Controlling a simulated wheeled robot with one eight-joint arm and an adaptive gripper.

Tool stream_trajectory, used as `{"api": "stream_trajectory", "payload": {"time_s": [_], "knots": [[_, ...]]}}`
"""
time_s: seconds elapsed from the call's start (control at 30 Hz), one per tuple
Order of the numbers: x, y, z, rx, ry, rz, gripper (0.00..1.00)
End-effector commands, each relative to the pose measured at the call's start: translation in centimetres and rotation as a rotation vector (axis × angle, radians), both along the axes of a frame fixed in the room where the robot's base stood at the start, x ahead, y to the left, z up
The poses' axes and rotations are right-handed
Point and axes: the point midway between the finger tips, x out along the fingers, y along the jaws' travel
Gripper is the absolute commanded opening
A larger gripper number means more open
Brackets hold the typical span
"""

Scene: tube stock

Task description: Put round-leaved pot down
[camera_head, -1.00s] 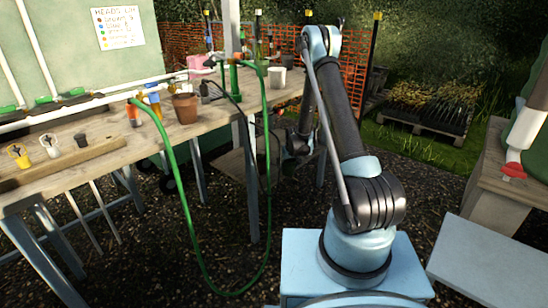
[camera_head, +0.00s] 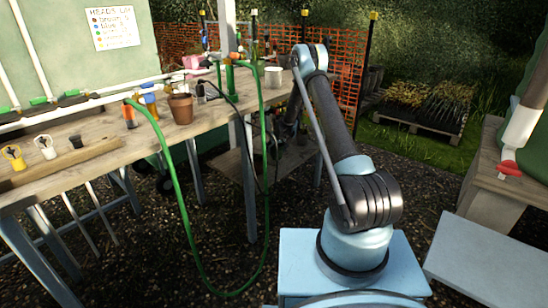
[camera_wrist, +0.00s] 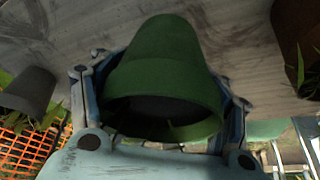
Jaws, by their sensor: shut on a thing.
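A green pot (camera_wrist: 160,65) fills the middle of the wrist view, its wide rim low in the picture and its narrow end up. My gripper (camera_wrist: 163,78) is shut around it, with a finger along each side. The inside of the pot is dark and I make out no round leaves, so I cannot confirm the plant. Grey wooden boards (camera_wrist: 235,35) show behind the pot; I cannot tell whether it touches them. In the head view my gripper and the held pot are hidden behind my arm.
A grey pot (camera_wrist: 28,88) with leaves is left of the held pot, a brown pot (camera_wrist: 296,40) right. In the head view the bench (camera_head: 100,143) carries a terracotta pot (camera_head: 180,109), a white pot (camera_head: 273,76) and a green hose (camera_head: 186,215).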

Motion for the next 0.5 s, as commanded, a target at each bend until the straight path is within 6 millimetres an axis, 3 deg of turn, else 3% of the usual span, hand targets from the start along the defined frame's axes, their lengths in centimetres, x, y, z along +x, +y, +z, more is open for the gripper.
{"api": "stream_trajectory", "payload": {"time_s": [0.13, 0.33, 0.5], "knots": [[1.0, 0.4, -0.2, 0.0, 0.0, 0.0, 0.3], [0.8, 0.4, -3.0, 0.0, 0.0, 0.001, 0.3], [0.8, 0.4, -3.5, 0.0, 0.0, 0.001, 0.3]]}}
